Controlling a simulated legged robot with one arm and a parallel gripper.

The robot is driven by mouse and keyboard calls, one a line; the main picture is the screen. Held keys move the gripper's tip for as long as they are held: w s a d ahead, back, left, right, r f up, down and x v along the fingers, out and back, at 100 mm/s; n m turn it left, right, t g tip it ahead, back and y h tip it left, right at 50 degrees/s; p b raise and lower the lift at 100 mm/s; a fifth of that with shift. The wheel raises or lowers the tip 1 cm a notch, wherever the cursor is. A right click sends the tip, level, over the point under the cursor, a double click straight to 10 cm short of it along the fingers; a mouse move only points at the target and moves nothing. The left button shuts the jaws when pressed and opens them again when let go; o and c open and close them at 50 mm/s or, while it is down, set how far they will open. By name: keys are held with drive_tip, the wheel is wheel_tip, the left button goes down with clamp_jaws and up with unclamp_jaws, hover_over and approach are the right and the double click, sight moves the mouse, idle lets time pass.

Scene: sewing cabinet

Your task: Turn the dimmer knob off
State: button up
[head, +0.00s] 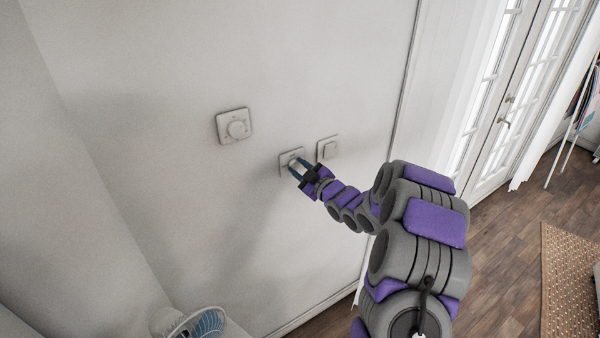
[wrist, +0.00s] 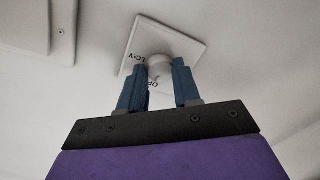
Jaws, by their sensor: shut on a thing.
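The dimmer knob (wrist: 161,65) is a small white round knob on a square white wall plate (wrist: 188,47). Dark lettering shows on the plate in the wrist view. In the head view the plate (head: 285,157) is the middle one of three wall fittings. My gripper (wrist: 160,80) has its blue fingers on either side of the knob and is shut on it. In the head view my gripper (head: 297,169) is at the plate and hides much of the knob.
A flat switch (head: 329,148) sits close on the right. A fan (head: 200,325) stands at the bottom left. Glass doors (head: 505,95) are on the right. The wall around the plates is bare.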

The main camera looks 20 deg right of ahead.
drive_tip(key=o, duration=1.1)
drive_tip(key=shift+c, duration=0.2)
drive_tip(key=v, duration=1.7)
drive_tip(key=shift+d+p, duration=0.15)
drive_tip(key=shift+p, duration=0.2)
drive_tip(key=s+a+m+g+h+b, duration=0.1)
drive_tip(key=s+a+m+g, duration=0.2)
drive_tip(key=s, duration=0.9)
drive_tip(key=s+a+m+g+h+b, duration=0.1)
drive_tip(key=s+a+m+g+h, duration=0.1)
drive_tip(key=s+a+g, duration=0.7)
drive_tip(key=s+a+m+g+h+b, duration=0.1)
drive_tip(key=s+a+m+g, duration=0.4)
drive_tip(key=s, duration=1.1)
drive_tip(key=shift+a+r+g+h, duration=0.25)
drive_tip(key=shift+a+g+h, duration=0.25)
drive_tip(key=shift+a+g, duration=0.7)
